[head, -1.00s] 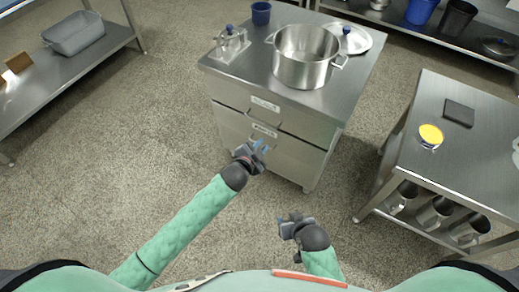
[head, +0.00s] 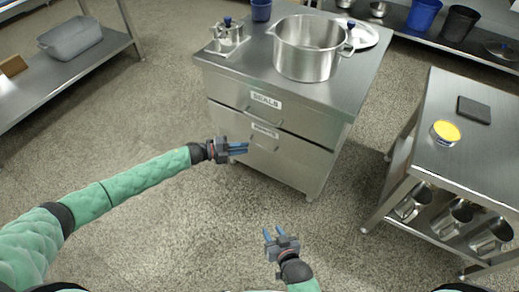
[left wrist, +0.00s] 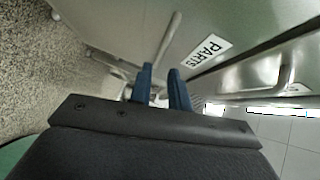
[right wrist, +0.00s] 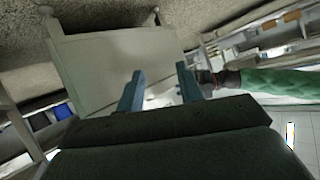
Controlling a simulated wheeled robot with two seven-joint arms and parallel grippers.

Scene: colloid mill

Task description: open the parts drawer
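The parts drawer (head: 229,125) is the second drawer of the steel cabinet, below the one marked SEALS. It looks shut, flush with the cabinet front. Its PARTS label (left wrist: 207,48) is readable in the left wrist view. Its bar handle (left wrist: 167,42) runs towards the gap between my left fingertips. My left gripper (head: 246,149) is open and empty in front of this drawer, its tips close to the handle; I cannot tell whether they touch it. My right gripper (head: 273,233) is open and empty, low in front of the cabinet, and shows open in the right wrist view (right wrist: 160,85).
A steel table (head: 440,165) with a yellow-topped tin (head: 446,131) stands at right. A shelf with a grey tub (head: 72,40) is at left. Floor between is clear.

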